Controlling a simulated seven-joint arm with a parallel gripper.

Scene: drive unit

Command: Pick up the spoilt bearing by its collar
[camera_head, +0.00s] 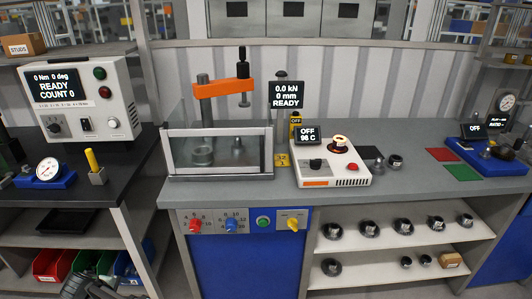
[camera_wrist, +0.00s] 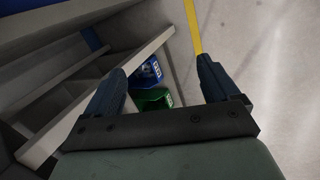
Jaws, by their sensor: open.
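I cannot tell which bearing is the spoilt one. A ring-shaped part (camera_head: 338,143) with a pale top sits on the white heater unit (camera_head: 318,180), whose display reads OFF and 96 C. A small dark round part (camera_head: 395,161) stands on the bench to the right of the heater. Several collared bearing-like parts (camera_head: 403,225) stand on the shelves under the bench. My gripper (camera_wrist: 160,66) is open and empty in the wrist view, above the floor beside a shelf edge, away from all these parts.
A press with an orange arm (camera_head: 222,88) and clear guard stands left of the heater. A red mat (camera_head: 440,154) and a green mat (camera_head: 461,173) lie at right, beside a blue-based gauge fixture (camera_head: 490,155). Blue (camera_wrist: 148,73) and green (camera_wrist: 152,99) bins lie below my gripper.

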